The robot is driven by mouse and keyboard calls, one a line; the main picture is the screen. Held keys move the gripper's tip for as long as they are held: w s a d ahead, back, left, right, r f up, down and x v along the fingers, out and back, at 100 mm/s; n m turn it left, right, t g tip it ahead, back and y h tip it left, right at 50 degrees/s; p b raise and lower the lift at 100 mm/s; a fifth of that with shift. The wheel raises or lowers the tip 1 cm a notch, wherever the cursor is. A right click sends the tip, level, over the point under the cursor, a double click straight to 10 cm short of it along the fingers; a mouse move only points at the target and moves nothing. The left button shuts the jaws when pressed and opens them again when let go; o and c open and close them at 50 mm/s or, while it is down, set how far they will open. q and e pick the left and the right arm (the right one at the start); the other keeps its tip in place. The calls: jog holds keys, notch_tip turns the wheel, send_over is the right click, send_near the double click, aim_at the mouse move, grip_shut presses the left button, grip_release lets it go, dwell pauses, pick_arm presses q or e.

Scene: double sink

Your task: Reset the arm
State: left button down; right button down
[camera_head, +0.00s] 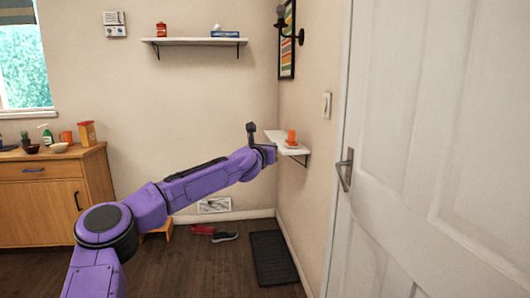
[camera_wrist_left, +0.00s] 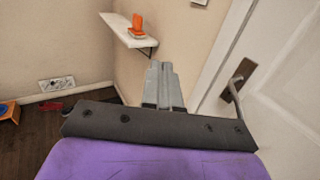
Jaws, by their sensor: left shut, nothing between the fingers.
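My left arm, purple with black joints, reaches from the lower left across the head view toward the small white corner shelf. My left gripper (camera_head: 270,153) is at the arm's far end, in front of that shelf in the picture. In the left wrist view the two grey fingers of the left gripper (camera_wrist_left: 160,65) lie together, shut and empty. They point toward the wall below the shelf. My right gripper is in neither view.
The small wall shelf (camera_head: 273,136) carries an orange object (camera_head: 291,138). A white door (camera_head: 440,150) with a dark handle (camera_head: 344,170) stands at the right. A wooden cabinet (camera_head: 40,205) is at the left. Shoes (camera_head: 224,237) and a dark mat (camera_head: 273,258) lie on the floor.

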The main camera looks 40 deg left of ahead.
pick_arm(q)
jog(key=s+d+f+m+g+h, duration=0.2)
jog(key=d+f+m+g, duration=0.1)
jog(key=d+f+m, duration=1.25)
jog(key=s+d+f+m+g, duration=0.1)
jog(key=s+d+f+m, duration=0.15)
jog(key=f, duration=0.45)
jog(key=s+d+f+m+g+p, duration=0.1)
jog(key=s+d+f, duration=0.3)
jog(key=f, duration=0.2)
jog(key=s+d+f+m+g, duration=0.1)
jog(key=s+d+f, duration=0.2)
jog(key=f, duration=0.4)
jog(key=s+d+f+m+g+h, duration=0.1)
jog(key=s+d+f+m+g, duration=0.2)
jog(key=s+f+m, duration=0.8)
jog(key=s+a+f+g, duration=0.1)
jog(key=s+f, duration=0.1)
jog(key=s, duration=0.7)
jog(key=s+a+f+m+g+p, duration=0.1)
jog(key=s+a+f+g, duration=0.1)
jog(key=s, duration=0.7)
jog(key=s+a+f+g+y+p, duration=0.1)
jog(key=s+a+f+g, duration=0.1)
jog(key=s, duration=0.8)
jog(key=shift+a+f+m, duration=0.2)
jog(key=shift+f+m, duration=0.2)
jog(key=shift+f, duration=0.3)
